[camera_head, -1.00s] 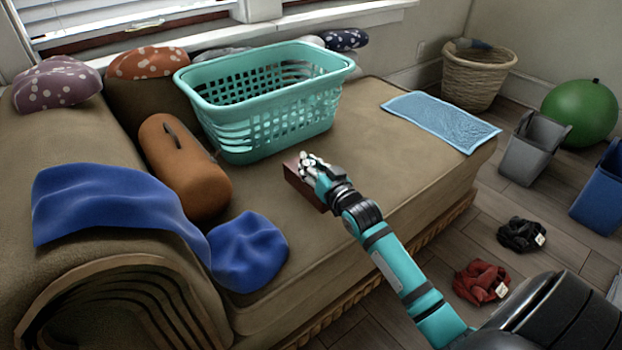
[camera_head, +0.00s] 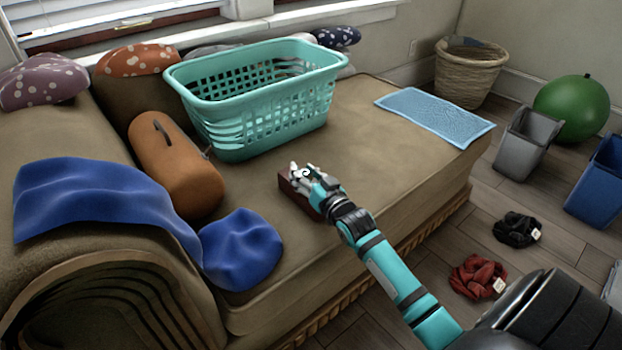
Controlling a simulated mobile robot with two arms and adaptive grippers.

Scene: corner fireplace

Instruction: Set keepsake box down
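The keepsake box, a small dark red-brown box (camera_head: 286,187), is at the seat of the brown sofa (camera_head: 362,150), in front of the teal basket. My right gripper (camera_head: 302,174) is at the box's upper side and appears shut on it. The fingers and hand cover much of the box. I cannot tell whether the box's underside touches the cushion or hangs just above it. My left gripper is not in view.
The teal laundry basket (camera_head: 262,118) stands behind the box. An orange-brown bag (camera_head: 178,170) and blue cloth (camera_head: 240,250) lie left. A light blue towel (camera_head: 435,116) lies right. Cushion around the box is bare. Bins and clothes are on the floor.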

